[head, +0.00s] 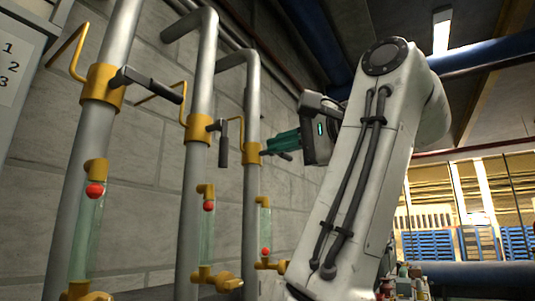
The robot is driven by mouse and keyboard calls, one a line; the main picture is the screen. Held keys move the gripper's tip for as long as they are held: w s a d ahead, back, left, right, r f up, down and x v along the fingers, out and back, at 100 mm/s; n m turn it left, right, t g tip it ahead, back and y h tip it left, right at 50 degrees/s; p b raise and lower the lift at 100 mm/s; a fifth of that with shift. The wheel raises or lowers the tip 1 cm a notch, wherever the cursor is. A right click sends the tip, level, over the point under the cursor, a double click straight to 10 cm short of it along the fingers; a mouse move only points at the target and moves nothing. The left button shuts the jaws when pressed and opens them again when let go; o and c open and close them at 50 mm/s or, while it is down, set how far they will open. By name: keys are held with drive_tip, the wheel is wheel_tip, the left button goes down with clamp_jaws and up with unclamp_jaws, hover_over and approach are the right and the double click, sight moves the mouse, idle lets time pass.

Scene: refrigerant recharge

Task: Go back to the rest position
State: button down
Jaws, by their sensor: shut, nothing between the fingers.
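My gripper (272,147) has green fingers and is shut and empty. It points left from the end of my white arm, at the height of the valve on the farthest of three grey pipes. Its fingertips appear close to that pipe's yellow valve body (252,149); I cannot tell whether they touch it. The dark handle (284,155) of that valve shows just under the fingers and points right. The middle valve's handle (223,143) hangs down. The nearest valve's handle (148,84) sticks out to the right.
Each pipe carries a sight glass with a red ball: high in the nearest (95,190) and middle (208,206), low in the farthest (266,251). A block wall (150,150) stands behind. A cabinet marked 1 2 3 (12,65) is at left. Blue shelving stands at back right.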

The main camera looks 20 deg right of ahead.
drive_tip(key=shift+b+v, duration=1.3)
drive_tip(key=shift+v, duration=1.45)
